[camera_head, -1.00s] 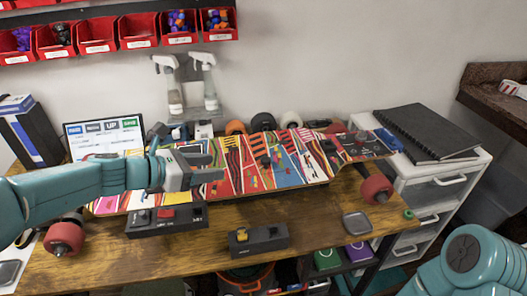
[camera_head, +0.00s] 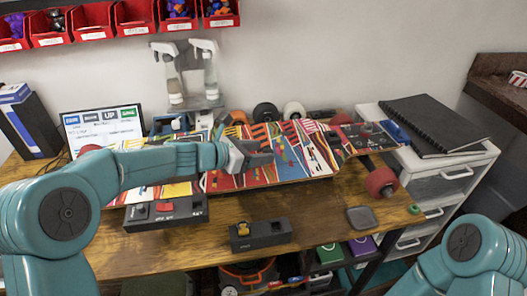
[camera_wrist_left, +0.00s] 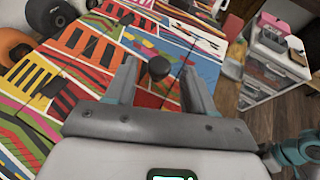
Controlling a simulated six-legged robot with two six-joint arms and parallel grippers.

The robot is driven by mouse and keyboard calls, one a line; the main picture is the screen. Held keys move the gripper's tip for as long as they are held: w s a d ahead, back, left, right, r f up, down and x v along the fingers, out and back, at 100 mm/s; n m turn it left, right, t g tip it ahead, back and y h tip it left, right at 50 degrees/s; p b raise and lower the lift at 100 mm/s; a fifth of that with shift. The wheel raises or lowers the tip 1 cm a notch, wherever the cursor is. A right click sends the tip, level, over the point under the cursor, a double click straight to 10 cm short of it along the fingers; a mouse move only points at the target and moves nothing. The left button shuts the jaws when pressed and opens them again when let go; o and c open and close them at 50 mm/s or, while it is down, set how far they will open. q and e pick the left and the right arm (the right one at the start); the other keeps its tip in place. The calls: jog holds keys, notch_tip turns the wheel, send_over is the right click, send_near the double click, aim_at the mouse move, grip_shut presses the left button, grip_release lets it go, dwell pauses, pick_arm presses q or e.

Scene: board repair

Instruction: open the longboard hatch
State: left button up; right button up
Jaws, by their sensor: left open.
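The longboard (camera_head: 312,160), with a bright multicoloured deck, lies across the wooden workbench. Its deck fills much of the left wrist view (camera_wrist_left: 78,42), where straight seams cross the pattern. A dark round knob (camera_wrist_left: 158,67) stands up from the deck there. My left gripper (camera_head: 268,154) is over the middle of the board. Its fingers are open, one on each side of the knob in the left wrist view, with gaps showing. I cannot tell how far down the fingers reach. The head view does not show the knob clearly. My right gripper is out of view.
A dark box with a red switch (camera_head: 165,212) and another with a yellow switch (camera_head: 260,235) sit on the bench (camera_head: 330,222) in front of the board. Spray bottles (camera_head: 188,75) stand behind. A white drawer unit (camera_head: 440,180) is at the right.

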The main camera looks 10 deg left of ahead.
aim_at(261, 152)
pick_arm(q)
jog(key=shift+x, duration=1.05)
grip_shut()
jog(key=shift+n+g, duration=0.7)
jog(key=shift+n, duration=0.1)
jog(key=r+p, duration=0.2)
jog(key=p, duration=0.4)
jog(key=w+r+p, duration=0.1)
jog(key=r+p, duration=0.1)
jog(key=p, duration=0.5)
jog(key=shift+a+r, duration=0.1)
jog(key=shift+a, duration=0.1)
jog(key=p, duration=0.4)
jog(key=w+r+n+g+p, duration=0.1)
jog(key=p, duration=0.4)
jog(key=shift+w+a+r+n+g, duration=0.25)
jog(key=shift+w+r+n+g, duration=0.05)
jog(key=shift+w+a+r+p, duration=0.15)
jog(key=shift+w+p, duration=0.15)
jog(key=shift+p, duration=0.55)
jog(key=shift+w+a+r+n+g+h+p, duration=0.1)
jog(key=shift+w+r+n+g+h+p, duration=0.15)
jog(key=shift+w+n+g+h+p, duration=0.25)
